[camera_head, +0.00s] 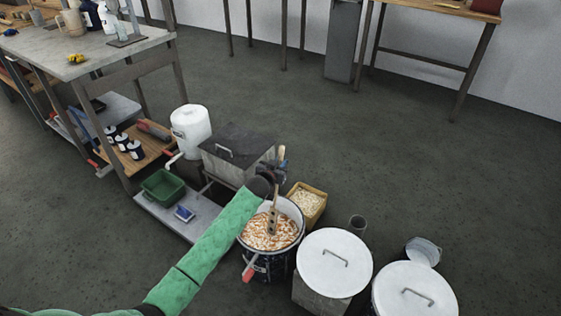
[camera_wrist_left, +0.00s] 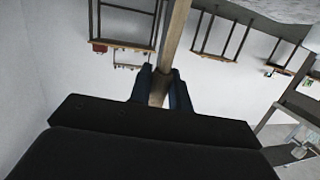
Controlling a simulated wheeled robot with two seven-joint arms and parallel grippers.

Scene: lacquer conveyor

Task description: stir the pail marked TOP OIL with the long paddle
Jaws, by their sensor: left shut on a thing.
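The open pail (camera_head: 244,240) holds streaked orange and white liquid (camera_head: 285,235). Any marking on it is too small to read. The long wooden paddle (camera_head: 273,217) stands in the pail, its lower part over or in the liquid; how deep it reaches I cannot tell. My left gripper (camera_head: 273,178) is above the pail's far rim, shut on the paddle's shaft. In the left wrist view the shaft (camera_wrist_left: 178,35) passes between the two dark fingers of the gripper (camera_wrist_left: 161,90). My right gripper is not in view.
Two white-lidded drums (camera_head: 334,262) (camera_head: 415,293) stand right of the pail. A dark-lidded box (camera_head: 240,142) and white canister (camera_head: 190,130) stand behind. Floor beyond is clear.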

